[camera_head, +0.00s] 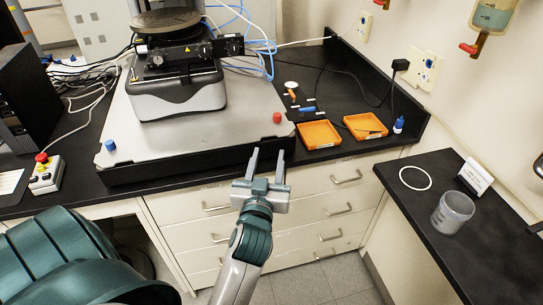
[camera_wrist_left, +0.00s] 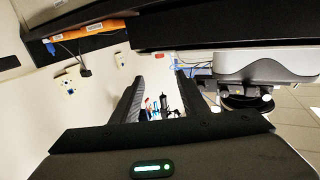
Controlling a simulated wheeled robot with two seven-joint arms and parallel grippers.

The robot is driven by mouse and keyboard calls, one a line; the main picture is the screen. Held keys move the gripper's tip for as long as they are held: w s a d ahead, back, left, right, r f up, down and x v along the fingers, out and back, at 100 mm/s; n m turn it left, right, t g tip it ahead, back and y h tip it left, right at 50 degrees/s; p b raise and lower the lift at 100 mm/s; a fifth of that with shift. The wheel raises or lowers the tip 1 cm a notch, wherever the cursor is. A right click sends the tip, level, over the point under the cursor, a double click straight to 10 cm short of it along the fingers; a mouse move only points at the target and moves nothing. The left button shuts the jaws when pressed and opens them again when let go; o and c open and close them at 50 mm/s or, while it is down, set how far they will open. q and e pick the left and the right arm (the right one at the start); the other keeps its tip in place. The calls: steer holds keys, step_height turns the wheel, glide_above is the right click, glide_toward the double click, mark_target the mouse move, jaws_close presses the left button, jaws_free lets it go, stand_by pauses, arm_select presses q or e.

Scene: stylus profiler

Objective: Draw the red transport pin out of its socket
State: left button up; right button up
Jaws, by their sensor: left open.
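The red transport pin (camera_head: 277,118) shows as a red knob at the front right corner of the grey instrument plate (camera_head: 190,140). Its shaft and socket are hidden beneath the knob. My left gripper (camera_head: 267,156) is open and empty, in front of the plate's black front edge, nearer to me than the red pin and apart from it. Its two fingers point toward the plate. In the left wrist view the open fingers (camera_wrist_left: 159,88) have nothing between them; I cannot make out the red pin there. My right gripper is not in view.
A blue knob (camera_head: 110,145) sits at the plate's front left. The profiler (camera_head: 178,90) stands on the plate. Orange trays (camera_head: 319,134) and a small blue-capped bottle (camera_head: 398,125) lie to the right. A side bench holds a clear jar (camera_head: 452,213).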

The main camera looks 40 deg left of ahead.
mark_target(277, 118)
arm_select(q)
steer(key=shift+w, duration=0.15)
steer(key=p+x, duration=0.4)
steer(key=x, duration=1.1)
steer(key=shift+w+a+p, duration=0.2)
steer(key=shift+w+p, duration=0.15)
steer(key=shift+p, duration=0.05)
steer(key=shift+w+a, duration=0.35)
steer(key=shift+w, duration=0.3)
jaws_close()
